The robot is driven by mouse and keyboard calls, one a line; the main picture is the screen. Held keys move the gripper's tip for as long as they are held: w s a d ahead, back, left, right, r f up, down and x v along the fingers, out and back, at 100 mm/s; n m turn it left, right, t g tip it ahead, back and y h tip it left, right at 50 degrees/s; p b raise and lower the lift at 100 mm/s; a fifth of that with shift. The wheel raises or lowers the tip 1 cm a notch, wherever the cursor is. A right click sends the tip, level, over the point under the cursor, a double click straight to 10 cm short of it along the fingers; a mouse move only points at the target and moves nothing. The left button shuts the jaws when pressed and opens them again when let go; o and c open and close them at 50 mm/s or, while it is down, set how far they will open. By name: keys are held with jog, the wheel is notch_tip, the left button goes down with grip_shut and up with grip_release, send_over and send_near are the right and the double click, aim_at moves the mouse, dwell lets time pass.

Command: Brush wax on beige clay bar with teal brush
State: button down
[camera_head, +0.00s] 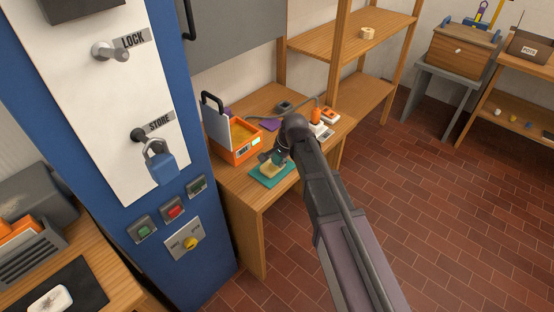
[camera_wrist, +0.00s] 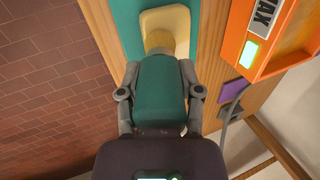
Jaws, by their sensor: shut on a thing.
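In the wrist view my gripper (camera_wrist: 160,98) is shut on the teal brush (camera_wrist: 160,90), with one finger on each side of its handle. The bar lies on a teal mat (camera_wrist: 125,28). In the head view the bar (camera_head: 270,170) and the mat (camera_head: 264,182) are on the wooden table, just under my gripper (camera_head: 274,158). The orange wax box (camera_head: 240,153) stands open beside them, labelled WAX in the wrist view.
The wooden table (camera_head: 240,190) also holds a purple piece (camera_head: 270,124), a dark block (camera_head: 285,106) and orange and white items (camera_head: 318,118) at the right. A blue and white panel with a padlock (camera_head: 161,166) stands close on the left. The brick floor to the right is clear.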

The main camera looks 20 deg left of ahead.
jog(key=shift+w, duration=0.15)
jog(key=shift+w+d, duration=0.25)
jog(key=shift+w, duration=0.3)
jog(key=shift+w+d, duration=0.25)
jog(key=shift+w, duration=0.25)
jog(key=shift+w, duration=0.15)
jog(key=shift+w+d, duration=0.25)
jog(key=shift+w, duration=0.25)
jog(key=shift+w+d, duration=0.2)
jog(key=shift+w, duration=0.3)
jog(key=shift+r, duration=0.1)
notch_tip(320, 180, up, 6)
jog(key=p, duration=0.6)
